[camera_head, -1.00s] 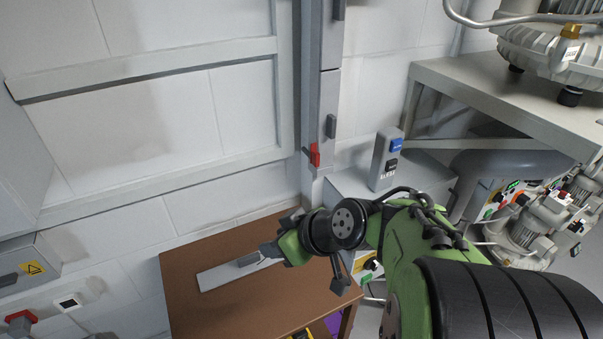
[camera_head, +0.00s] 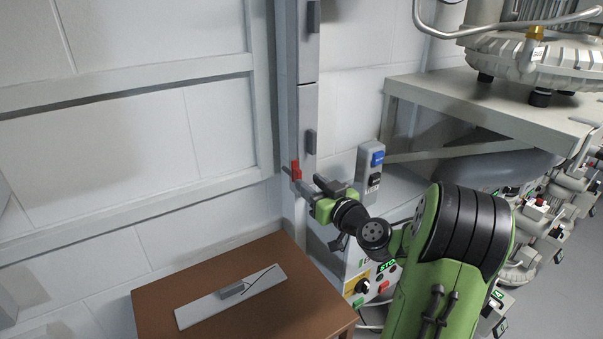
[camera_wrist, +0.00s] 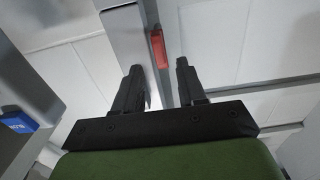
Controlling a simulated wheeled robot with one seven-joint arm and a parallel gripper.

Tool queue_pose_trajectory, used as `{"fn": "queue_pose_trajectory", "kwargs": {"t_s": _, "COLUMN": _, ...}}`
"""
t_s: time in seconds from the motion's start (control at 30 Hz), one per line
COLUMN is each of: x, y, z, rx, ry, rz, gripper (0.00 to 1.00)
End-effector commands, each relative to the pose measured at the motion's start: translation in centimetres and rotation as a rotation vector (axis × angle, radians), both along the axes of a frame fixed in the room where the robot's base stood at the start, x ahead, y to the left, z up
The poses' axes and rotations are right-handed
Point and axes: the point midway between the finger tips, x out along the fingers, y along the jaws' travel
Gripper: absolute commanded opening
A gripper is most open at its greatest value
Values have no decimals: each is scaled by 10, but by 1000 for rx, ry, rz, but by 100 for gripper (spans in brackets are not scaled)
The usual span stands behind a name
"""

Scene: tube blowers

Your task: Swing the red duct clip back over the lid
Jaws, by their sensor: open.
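The red clip (camera_head: 296,170) sits on the left edge of the grey vertical duct (camera_head: 284,90), near the lower end of a lid section (camera_head: 309,115) with a dark handle. In the wrist view the red clip (camera_wrist: 158,48) shows just beyond my fingertips, in line with the gap between them. My gripper (camera_head: 299,185) is open and empty, close below the clip. In the wrist view my gripper (camera_wrist: 158,78) has its fingers spread before the duct edge. I cannot tell whether a finger touches the clip. The clip's underside is hidden.
A loose grey strip (camera_head: 205,311) with a handle lies on the brown table (camera_head: 300,310) below. A switch box (camera_head: 368,172) with a blue button stands right of the duct. A metal bench (camera_head: 450,95) with machines stands at the right. The wall left of the duct carries grey rails.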

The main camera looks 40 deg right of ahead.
Motion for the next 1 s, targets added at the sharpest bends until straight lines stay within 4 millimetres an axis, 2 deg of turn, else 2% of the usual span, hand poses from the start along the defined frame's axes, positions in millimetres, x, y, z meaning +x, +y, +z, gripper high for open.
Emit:
{"fn": "queue_pose_trajectory", "kwargs": {"t_s": 0.1, "x": 26, "y": 0, "z": 2, "rx": 0, "ry": -1, "rz": 4, "gripper": 40}}
{"fn": "queue_pose_trajectory", "kwargs": {"t_s": 0.2, "x": 40, "y": -2, "z": 1, "rx": 1, "ry": 1, "rz": 3, "gripper": 40}}
{"fn": "queue_pose_trajectory", "kwargs": {"t_s": 0.33, "x": 47, "y": -3, "z": 0, "rx": 0, "ry": 1, "rz": 0, "gripper": 40}}
{"fn": "queue_pose_trajectory", "kwargs": {"t_s": 0.53, "x": 47, "y": -3, "z": 0, "rx": 1, "ry": 2, "rz": 0, "gripper": 40}}
{"fn": "queue_pose_trajectory", "kwargs": {"t_s": 0.8, "x": 47, "y": -3, "z": 0, "rx": 1, "ry": 2, "rz": 0, "gripper": 1}}
{"fn": "queue_pose_trajectory", "kwargs": {"t_s": 1.0, "x": 47, "y": -3, "z": -1, "rx": 4, "ry": 2, "rz": 0, "gripper": 0}}
